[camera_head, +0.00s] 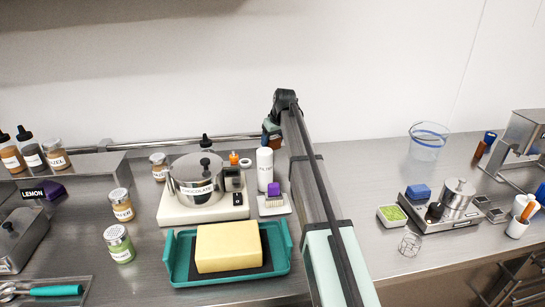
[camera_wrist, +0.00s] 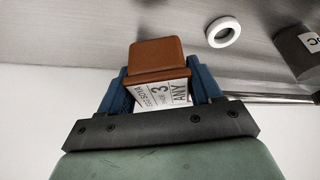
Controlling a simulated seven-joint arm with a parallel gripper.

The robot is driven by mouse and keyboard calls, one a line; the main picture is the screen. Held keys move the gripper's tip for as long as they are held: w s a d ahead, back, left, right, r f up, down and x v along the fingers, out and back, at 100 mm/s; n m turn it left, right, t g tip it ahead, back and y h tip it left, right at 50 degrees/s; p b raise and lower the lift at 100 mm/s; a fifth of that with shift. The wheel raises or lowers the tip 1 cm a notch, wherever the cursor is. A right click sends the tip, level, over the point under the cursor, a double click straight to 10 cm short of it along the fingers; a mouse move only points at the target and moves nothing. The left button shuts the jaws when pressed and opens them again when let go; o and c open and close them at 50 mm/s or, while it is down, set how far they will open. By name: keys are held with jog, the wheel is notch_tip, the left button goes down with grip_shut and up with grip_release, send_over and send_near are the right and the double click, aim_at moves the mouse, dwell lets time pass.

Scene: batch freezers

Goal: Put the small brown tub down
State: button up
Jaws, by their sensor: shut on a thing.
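The small brown tub (camera_wrist: 155,60) sits between the two blue fingers of my gripper (camera_wrist: 162,92) in the wrist view. The fingers press on its sides. A white label with black print, including "3" and "ANY", shows on it. In the head view my gripper (camera_head: 271,138) is at the back of the counter, near the wall, with a bit of the brown tub (camera_head: 272,126) showing. My arm hides much of that spot. I cannot tell whether the tub touches a surface.
A white ring (camera_wrist: 223,33) lies on the steel counter (camera_head: 400,262) close to the tub. A white bottle (camera_head: 264,168), a steel pot (camera_head: 197,180) on a white base and a teal tray (camera_head: 180,268) with a yellow block stand left of my arm. Free counter lies to the right.

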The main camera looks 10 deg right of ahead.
aim_at(276, 142)
jog(key=shift+f, duration=3.35)
jog(key=shift+f, duration=0.15)
jog(key=o, duration=1.1)
jog(key=v, duration=1.2)
jog(key=shift+o, duration=0.2)
